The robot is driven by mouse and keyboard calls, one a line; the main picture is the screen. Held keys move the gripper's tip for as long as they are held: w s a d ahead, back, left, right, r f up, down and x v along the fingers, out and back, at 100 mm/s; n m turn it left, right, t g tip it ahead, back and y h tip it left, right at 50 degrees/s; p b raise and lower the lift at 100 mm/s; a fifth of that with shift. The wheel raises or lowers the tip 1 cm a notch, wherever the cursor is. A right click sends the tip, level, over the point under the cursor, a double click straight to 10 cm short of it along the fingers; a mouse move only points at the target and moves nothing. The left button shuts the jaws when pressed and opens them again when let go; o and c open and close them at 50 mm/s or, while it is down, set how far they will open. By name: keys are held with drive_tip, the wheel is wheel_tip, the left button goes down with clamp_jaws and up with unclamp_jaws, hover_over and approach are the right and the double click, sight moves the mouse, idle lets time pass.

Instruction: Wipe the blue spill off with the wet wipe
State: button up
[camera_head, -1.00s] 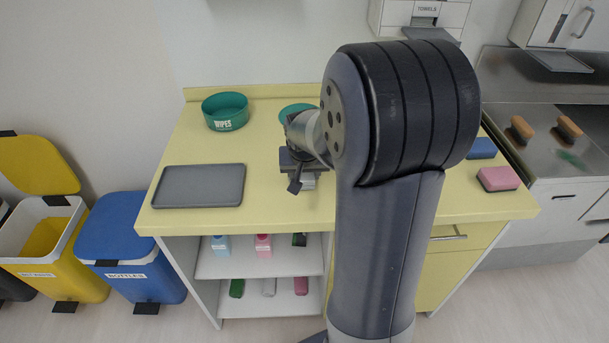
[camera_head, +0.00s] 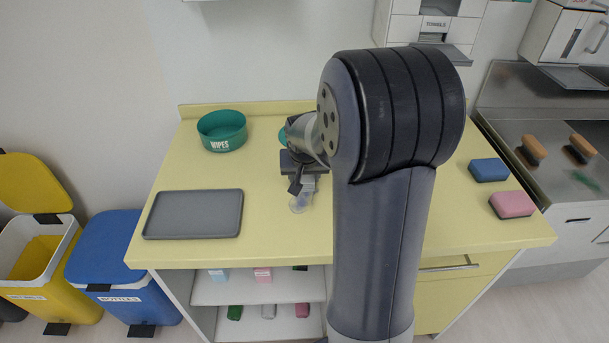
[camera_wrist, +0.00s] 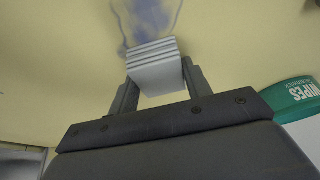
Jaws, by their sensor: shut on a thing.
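The blue spill (camera_head: 301,202) is a faint, pale blue-violet smear on the yellow worktop (camera_head: 260,225), just in front of my gripper. In the wrist view the spill (camera_wrist: 150,18) runs up from the wipe to the top edge. My gripper (camera_head: 309,182) points down at the worktop. In the wrist view my gripper (camera_wrist: 158,82) is shut on the wet wipe (camera_wrist: 156,68), a white folded pad with stacked layers. The wipe's far edge meets or overlaps the spill's near end. I cannot tell whether it presses on the surface.
A teal WIPES tub (camera_head: 222,132) stands at the back left, and a grey tray (camera_head: 194,214) lies at the front left. A blue sponge (camera_head: 489,170) and a pink sponge (camera_head: 511,204) lie at the right. The worktop between tray and gripper is clear.

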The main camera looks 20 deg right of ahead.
wheel_tip(320, 180, up, 4)
drive_tip(key=shift+s+f+p, duration=0.1)
drive_tip(key=shift+p, duration=0.85)
drive_tip(key=shift+r, duration=0.3)
drive_tip(key=shift+r+p, duration=1.6)
drive_tip(key=shift+r, duration=0.35)
